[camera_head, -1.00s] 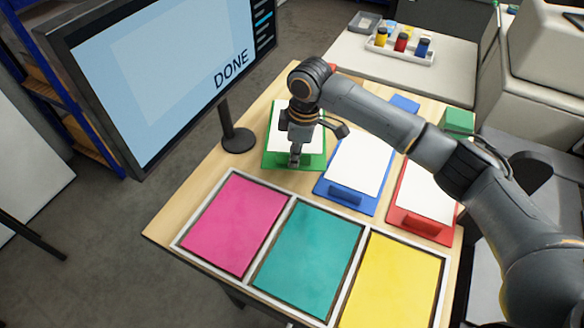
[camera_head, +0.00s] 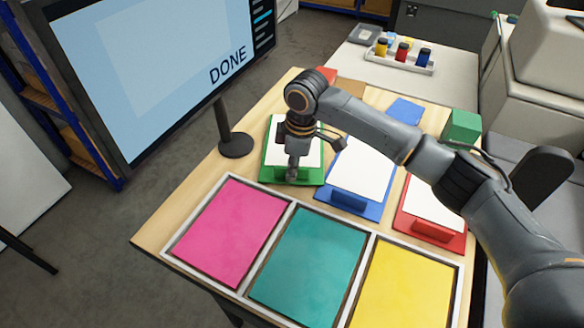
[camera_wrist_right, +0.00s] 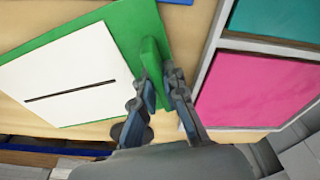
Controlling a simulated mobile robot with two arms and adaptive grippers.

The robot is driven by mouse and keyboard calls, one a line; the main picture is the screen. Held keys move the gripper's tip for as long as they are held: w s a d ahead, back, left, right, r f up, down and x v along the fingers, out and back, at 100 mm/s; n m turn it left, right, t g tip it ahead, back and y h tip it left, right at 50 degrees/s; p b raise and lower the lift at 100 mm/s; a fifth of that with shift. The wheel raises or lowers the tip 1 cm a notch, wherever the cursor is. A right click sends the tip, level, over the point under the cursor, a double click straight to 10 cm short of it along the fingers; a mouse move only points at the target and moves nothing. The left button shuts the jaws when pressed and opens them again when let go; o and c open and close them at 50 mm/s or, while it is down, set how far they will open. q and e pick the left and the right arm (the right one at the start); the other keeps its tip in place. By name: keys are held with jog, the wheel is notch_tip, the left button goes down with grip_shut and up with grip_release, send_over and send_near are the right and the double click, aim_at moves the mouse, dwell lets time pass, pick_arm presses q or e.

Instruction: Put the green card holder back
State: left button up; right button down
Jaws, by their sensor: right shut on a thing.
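The green card holder (camera_head: 309,176) is a green board with a white card and an upright green grip. It is at the table's left rear, between the monitor stand and the blue holder, with its near edge close to the tray frame. My right gripper (camera_head: 292,177) is over its near part, fingers pointing down. In the right wrist view the fingers (camera_wrist_right: 163,88) are shut on the green grip (camera_wrist_right: 152,62); the white card (camera_wrist_right: 60,80) has a dark slot line. I cannot tell whether the board touches the table. My left gripper is not in view.
A blue holder (camera_head: 349,203) and a red holder (camera_head: 432,231) stand to the right. Pink (camera_head: 228,230), teal (camera_head: 312,265) and yellow (camera_head: 405,290) panels fill the white-framed tray in front. The monitor stand (camera_head: 236,145) is close on the left. A green block (camera_head: 462,126) is at the right rear.

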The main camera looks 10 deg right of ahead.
jog(key=c, duration=1.4)
grip_release()
jog(key=shift+f, duration=0.15)
notch_tip(320, 180, up, 12)
jog(key=d+b, duration=0.1)
jog(key=b, duration=0.2)
jog(key=shift+s+d+r+b, duration=0.2)
jog(key=shift+s+r+b, duration=0.05)
jog(key=shift+b, duration=0.1)
